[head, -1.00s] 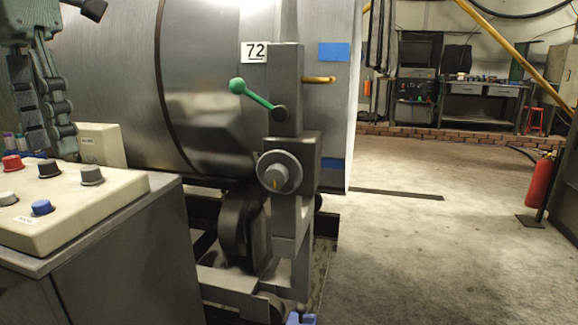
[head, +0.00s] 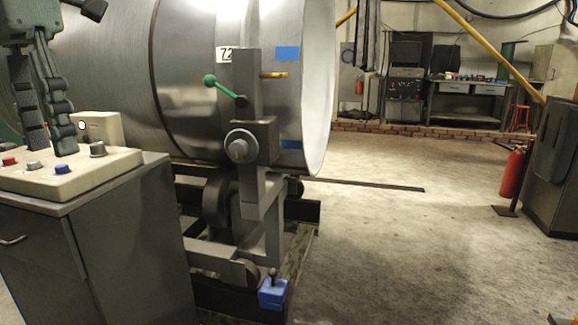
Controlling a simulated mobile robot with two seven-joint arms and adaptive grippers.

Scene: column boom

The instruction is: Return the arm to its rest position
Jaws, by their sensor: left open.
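My left gripper (head: 50,148) hangs at the upper left with its fingers pointing down, open and empty. In the picture its fingertips lie over the back part of the control panel (head: 118,168). I cannot tell the exact height above the panel. The panel carries red, blue and grey knobs and sits on a grey cabinet (head: 120,240). My right gripper does not show.
A large metal drum (head: 110,75) rests behind a post with a green-handled lever (head: 222,86) and a round grey knob (head: 240,147). A blue block (head: 272,293) sits low in front. A fire extinguisher (head: 512,173) stands at right. The concrete floor (head: 400,240) between is clear.

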